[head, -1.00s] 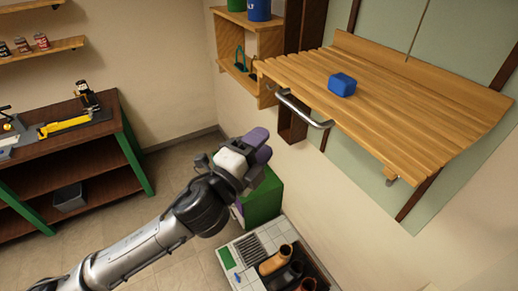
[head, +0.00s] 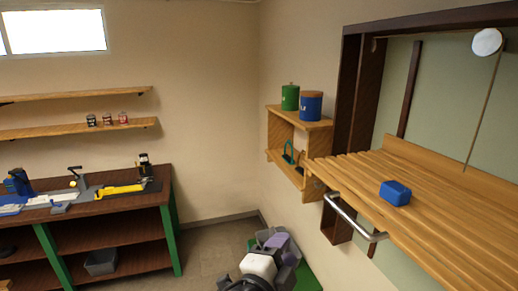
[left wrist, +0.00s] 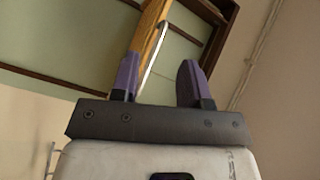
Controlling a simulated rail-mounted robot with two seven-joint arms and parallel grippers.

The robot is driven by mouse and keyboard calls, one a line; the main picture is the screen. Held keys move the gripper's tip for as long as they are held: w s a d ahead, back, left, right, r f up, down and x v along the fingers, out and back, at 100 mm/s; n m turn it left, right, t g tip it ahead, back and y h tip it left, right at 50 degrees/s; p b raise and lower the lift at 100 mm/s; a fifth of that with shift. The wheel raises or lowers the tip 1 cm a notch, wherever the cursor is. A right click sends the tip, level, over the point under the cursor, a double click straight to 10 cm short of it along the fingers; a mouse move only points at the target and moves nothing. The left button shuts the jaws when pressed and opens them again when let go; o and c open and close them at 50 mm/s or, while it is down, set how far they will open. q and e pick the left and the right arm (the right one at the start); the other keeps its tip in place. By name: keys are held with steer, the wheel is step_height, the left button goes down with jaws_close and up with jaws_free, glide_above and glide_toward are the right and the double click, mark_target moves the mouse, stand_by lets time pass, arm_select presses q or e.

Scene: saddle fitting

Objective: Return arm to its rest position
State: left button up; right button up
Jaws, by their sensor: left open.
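My left gripper (head: 272,243) shows at the bottom of the head view, low and left of the slatted wooden shelf. In the left wrist view its two purple fingers (left wrist: 159,82) stand apart with nothing held between them. The edge of the wooden shelf (left wrist: 150,38) and its metal bar (left wrist: 152,52) show beyond the fingers, apart from them. My right gripper is in neither view.
The slatted shelf (head: 450,208) juts from the right wall with a blue block (head: 395,193) on it and a metal bar (head: 352,217) at its front. A small wall shelf (head: 318,125) holds green and blue canisters. A workbench (head: 110,205) stands at left.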

arm_select(q)
steer(key=s+a+r+n+t+y, duration=0.2)
steer(key=s+a+r+n+y, duration=0.1)
steer(key=a+r+n, duration=0.3)
steer(key=s+a+f+n+g+y, duration=0.1)
steer(key=s+a+f+n+y, duration=0.15)
steer(key=a+n, duration=0.2)
steer(key=s+a+f+n+g+y+p, duration=0.1)
steer(key=s+a+f+n+g, duration=0.15)
steer(key=a+f, duration=0.5)
steer(key=s+a+f+n+g+y, duration=0.2)
steer(key=s+a+f+n, duration=0.15)
steer(key=f, duration=0.65)
steer(key=s+a+f+g, duration=0.2)
steer(key=s+f+g, duration=0.2)
steer(key=s+f, duration=0.7)
steer(key=s+a+f+n+g, duration=0.1)
steer(key=s+a+f+g, duration=0.2)
steer(key=s+f, duration=0.9)
steer(key=shift+s+a+f+g+y+p, duration=0.15)
steer(key=shift+s+g+y+p, duration=0.25)
steer(key=shift+s+g, duration=0.35)
steer(key=shift+n, duration=0.25)
